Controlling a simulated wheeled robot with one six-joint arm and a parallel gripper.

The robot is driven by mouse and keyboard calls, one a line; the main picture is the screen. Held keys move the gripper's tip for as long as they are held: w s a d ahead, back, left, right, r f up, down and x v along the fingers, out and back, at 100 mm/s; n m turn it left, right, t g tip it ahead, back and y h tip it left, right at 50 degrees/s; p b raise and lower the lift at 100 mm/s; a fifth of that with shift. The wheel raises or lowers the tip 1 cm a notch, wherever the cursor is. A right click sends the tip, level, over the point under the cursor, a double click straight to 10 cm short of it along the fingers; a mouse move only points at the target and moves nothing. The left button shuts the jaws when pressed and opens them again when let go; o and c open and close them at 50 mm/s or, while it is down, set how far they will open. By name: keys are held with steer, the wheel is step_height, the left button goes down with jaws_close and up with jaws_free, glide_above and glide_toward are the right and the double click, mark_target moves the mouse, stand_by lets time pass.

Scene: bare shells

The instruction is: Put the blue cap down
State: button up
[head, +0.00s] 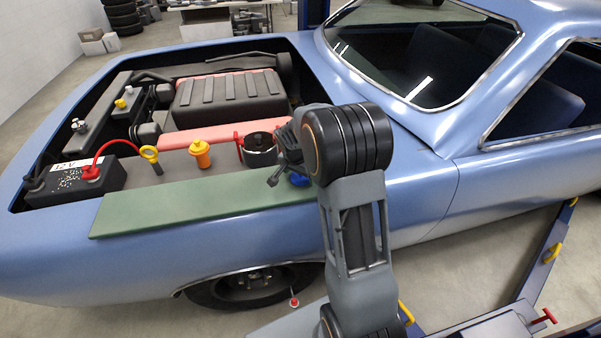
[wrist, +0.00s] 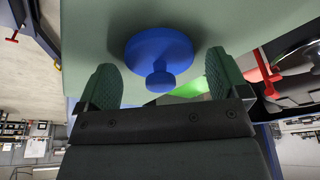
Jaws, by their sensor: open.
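The blue cap (wrist: 158,55) is a round disc with a small knob. In the wrist view it rests on the green mat (wrist: 90,25), knob toward my gripper. My gripper (wrist: 160,88) is open, one green finger on each side of the knob, with visible gaps and no contact seen. In the head view the blue cap (head: 299,180) shows only in part, at the right end of the green mat (head: 170,208) on the car's fender. My gripper (head: 277,172) is beside it there, and my arm hides much of that spot.
A black round reservoir (head: 258,150) with red brackets stands just behind the mat. An orange cap (head: 201,153), a yellow ring-handled dipstick (head: 150,154) and a black battery (head: 75,183) with a red cable stand farther left. The mat's left and middle are bare.

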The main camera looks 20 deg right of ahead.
steer(key=v, duration=1.2)
steer(key=s+a+n+t+y, duration=0.1)
steer(key=s+a+n, duration=0.3)
steer(key=s, duration=0.6)
steer(key=s+a+n+t+y, duration=0.1)
steer(key=s+a+n, duration=0.2)
steer(key=s+n, duration=0.4)
steer(key=s, duration=0.3)
steer(key=shift+a+r+y, duration=0.3)
steer(key=shift+a, duration=0.05)
